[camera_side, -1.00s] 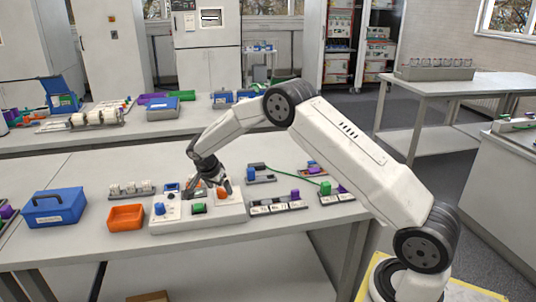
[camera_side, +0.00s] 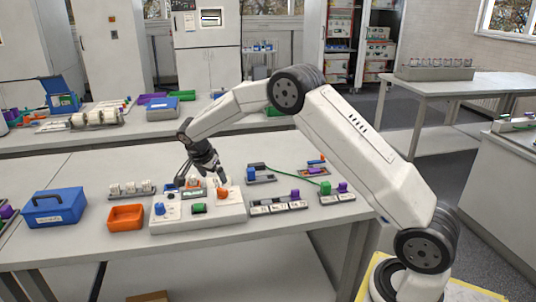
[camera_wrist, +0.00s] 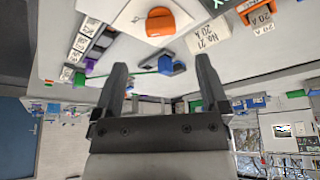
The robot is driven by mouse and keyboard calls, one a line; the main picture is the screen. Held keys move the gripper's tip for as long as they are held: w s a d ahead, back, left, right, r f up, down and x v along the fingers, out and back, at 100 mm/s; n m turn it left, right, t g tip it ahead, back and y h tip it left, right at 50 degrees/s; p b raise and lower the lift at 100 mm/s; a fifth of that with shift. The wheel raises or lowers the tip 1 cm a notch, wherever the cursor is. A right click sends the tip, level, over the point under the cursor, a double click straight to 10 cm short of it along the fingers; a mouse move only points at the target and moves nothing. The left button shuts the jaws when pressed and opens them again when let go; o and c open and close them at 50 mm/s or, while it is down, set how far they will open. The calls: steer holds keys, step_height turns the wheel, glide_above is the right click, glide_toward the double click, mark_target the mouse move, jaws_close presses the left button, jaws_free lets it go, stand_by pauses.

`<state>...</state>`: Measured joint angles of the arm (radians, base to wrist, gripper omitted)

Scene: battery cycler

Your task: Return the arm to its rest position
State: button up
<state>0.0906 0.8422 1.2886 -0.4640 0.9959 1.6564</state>
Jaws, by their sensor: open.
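My gripper (camera_side: 201,183) hangs above the white cycler unit (camera_side: 225,210) on the bench. In the wrist view the two dark fingers of my gripper (camera_wrist: 160,80) stand wide apart with nothing held between them. The cycler carries an orange knob (camera_side: 222,192), a green part (camera_side: 198,208) and a blue part (camera_side: 159,208). The orange knob also shows beyond the fingertips in the wrist view (camera_wrist: 168,20). The fingertips hide part of the cycler's back edge in the side view, and I cannot tell the exact gap between them and the unit.
An orange bin (camera_side: 126,217) and a blue toolbox (camera_side: 55,208) stand left of the cycler. Racks with coloured clips (camera_side: 278,206) and a green cable (camera_side: 290,170) lie to its right. A second bench stands behind.

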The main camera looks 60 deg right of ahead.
steer(key=s+a+n+y, duration=0.1)
steer(key=s+a+n, duration=0.3)
steer(key=s, duration=0.5)
steer(key=s+a+n+t+y, duration=0.1)
steer(key=s+a+n+y, duration=0.1)
steer(key=s+a+n, duration=0.2)
steer(key=s+a+n+t+y, duration=0.1)
steer(key=s+a+n, duration=0.2)
steer(key=s+n, duration=0.6)
steer(key=s, duration=0.6)
steer(key=shift+s+a+r, duration=0.15)
steer(key=shift+a+r, duration=0.1)
steer(key=shift+a, duration=0.15)
